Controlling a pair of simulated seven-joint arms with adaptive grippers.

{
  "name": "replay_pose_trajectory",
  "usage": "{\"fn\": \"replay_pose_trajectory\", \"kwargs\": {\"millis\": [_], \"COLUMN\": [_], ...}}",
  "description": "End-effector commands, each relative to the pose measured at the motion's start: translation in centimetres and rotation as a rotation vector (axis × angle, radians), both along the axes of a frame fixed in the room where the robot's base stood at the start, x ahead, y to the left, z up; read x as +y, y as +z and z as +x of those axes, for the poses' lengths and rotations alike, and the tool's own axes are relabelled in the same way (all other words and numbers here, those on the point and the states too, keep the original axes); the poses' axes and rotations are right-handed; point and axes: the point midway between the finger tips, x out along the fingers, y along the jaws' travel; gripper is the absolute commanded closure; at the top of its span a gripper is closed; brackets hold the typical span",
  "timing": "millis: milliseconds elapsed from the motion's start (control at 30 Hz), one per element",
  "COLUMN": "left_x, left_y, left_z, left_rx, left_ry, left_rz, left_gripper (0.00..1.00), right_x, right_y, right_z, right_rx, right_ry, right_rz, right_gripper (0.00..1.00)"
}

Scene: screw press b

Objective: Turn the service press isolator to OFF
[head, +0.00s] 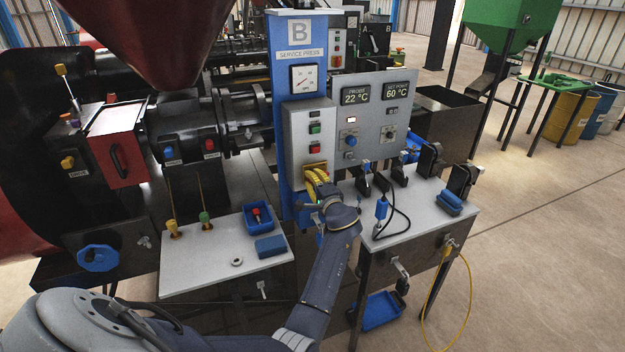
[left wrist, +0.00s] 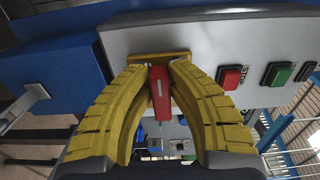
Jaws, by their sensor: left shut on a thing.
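The service press isolator has a red handle (left wrist: 159,92) with a pale mark, set on a yellow plate (left wrist: 150,57) at the edge of the grey control box. In the left wrist view my left gripper (left wrist: 160,72) has its yellow ribbed fingers closed on both sides of the handle. In the head view my left gripper (head: 318,178) is at the bottom of the control box (head: 300,125) on the blue SERVICE PRESS column (head: 285,75). There the fingers hide most of the isolator, and no ON or OFF marking is readable. My right gripper is not in view.
A red STOP button (left wrist: 230,77) and a green button (left wrist: 278,74) sit close beside the isolator. A panel with 22 °C and 60 °C displays (head: 373,115) stands right of the column. Metal worktops (head: 205,268) with small parts lie below. A blue tray (head: 258,217) is left of my arm.

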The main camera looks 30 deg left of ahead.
Motion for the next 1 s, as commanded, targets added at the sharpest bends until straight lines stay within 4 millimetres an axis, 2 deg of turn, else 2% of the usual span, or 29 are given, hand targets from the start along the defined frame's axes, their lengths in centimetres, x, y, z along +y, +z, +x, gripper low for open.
{"fn": "replay_pose_trajectory", "kwargs": {"millis": [167, 200, 367, 800, 1000], "left_x": [0.06, 0.06, 0.04, -0.02, -0.01], "left_y": [0.0, 0.0, 0.0, -0.07, 0.18], "left_z": [-0.01, -0.01, 0.0, -0.01, -0.01], "left_rx": [-0.001, 0.0, 0.0, 0.011, 0.095], "left_ry": [0.001, 0.0, 0.0, 0.0, -0.001], "left_rz": [-0.002, -0.001, -0.001, 0.005, 0.065], "left_gripper": [1.0, 0.77, 0.58, 0.58, 0.58], "right_x": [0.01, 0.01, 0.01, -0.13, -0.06], "right_y": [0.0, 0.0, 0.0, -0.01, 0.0], "right_z": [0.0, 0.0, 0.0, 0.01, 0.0], "right_rx": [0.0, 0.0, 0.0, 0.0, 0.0], "right_ry": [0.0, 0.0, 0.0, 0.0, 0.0], "right_rz": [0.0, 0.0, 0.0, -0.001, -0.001], "right_gripper": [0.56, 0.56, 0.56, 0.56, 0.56]}}
